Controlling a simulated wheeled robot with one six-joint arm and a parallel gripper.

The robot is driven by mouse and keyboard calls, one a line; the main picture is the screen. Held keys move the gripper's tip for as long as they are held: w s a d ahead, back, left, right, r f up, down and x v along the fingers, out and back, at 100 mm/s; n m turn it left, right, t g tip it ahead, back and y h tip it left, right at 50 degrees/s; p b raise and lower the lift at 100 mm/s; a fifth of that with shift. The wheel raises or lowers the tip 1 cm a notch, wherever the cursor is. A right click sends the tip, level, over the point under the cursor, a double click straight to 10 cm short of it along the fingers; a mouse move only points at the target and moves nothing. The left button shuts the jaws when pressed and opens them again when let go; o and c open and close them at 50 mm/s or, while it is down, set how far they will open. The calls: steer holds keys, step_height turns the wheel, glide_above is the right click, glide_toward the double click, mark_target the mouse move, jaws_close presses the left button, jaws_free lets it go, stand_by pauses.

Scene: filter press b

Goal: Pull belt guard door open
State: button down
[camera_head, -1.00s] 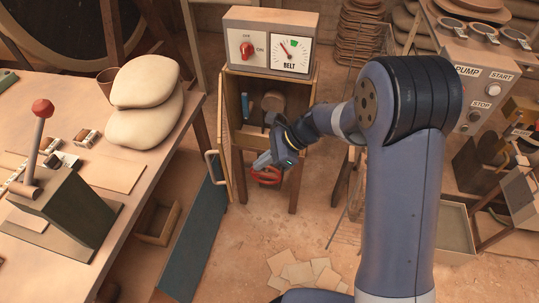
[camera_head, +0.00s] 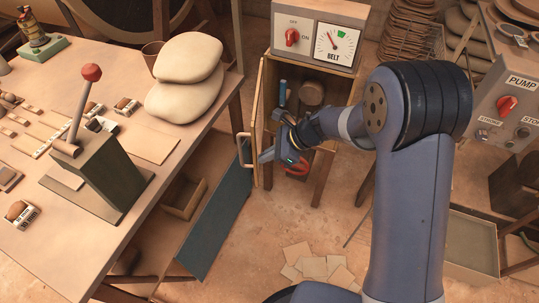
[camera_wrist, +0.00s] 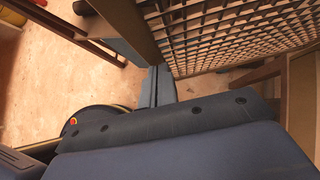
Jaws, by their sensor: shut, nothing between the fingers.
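The belt guard door (camera_head: 257,118) is a narrow wooden-framed panel on the left side of the belt cabinet (camera_head: 331,68). It stands open, swung out towards me and seen almost edge-on. Its pale handle (camera_head: 241,150) sticks out on the left. My gripper (camera_head: 264,156) is shut and empty, just right of the door's edge in the head view, on its inner side and off the handle. Whether it touches the door I cannot tell. In the wrist view the shut fingers (camera_wrist: 158,84) point towards a mesh panel (camera_wrist: 225,35), likely the door's; the handle does not show there.
The cabinet holds a blue cylinder (camera_head: 282,93) and a round pulley (camera_head: 312,92). A red wheel (camera_head: 297,167) sits lower down. A workbench (camera_head: 150,192) with a red-knobbed lever (camera_head: 91,73) stands left. Loose sheets (camera_head: 312,265) lie on the floor. A pump box (camera_head: 507,90) is at right.

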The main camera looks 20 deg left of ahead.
steer(key=s+a+m+t, duration=0.1)
steer(key=s+a+m, duration=0.1)
steer(key=a, duration=0.6)
steer(key=shift+s+t, duration=0.3)
steer(key=shift+s, duration=0.25)
steer(key=d+r+p, duration=0.1)
steer(key=d+r, duration=0.6)
steer(key=d, duration=0.4)
steer(key=shift+w, duration=0.4)
steer(key=shift+a, duration=0.1)
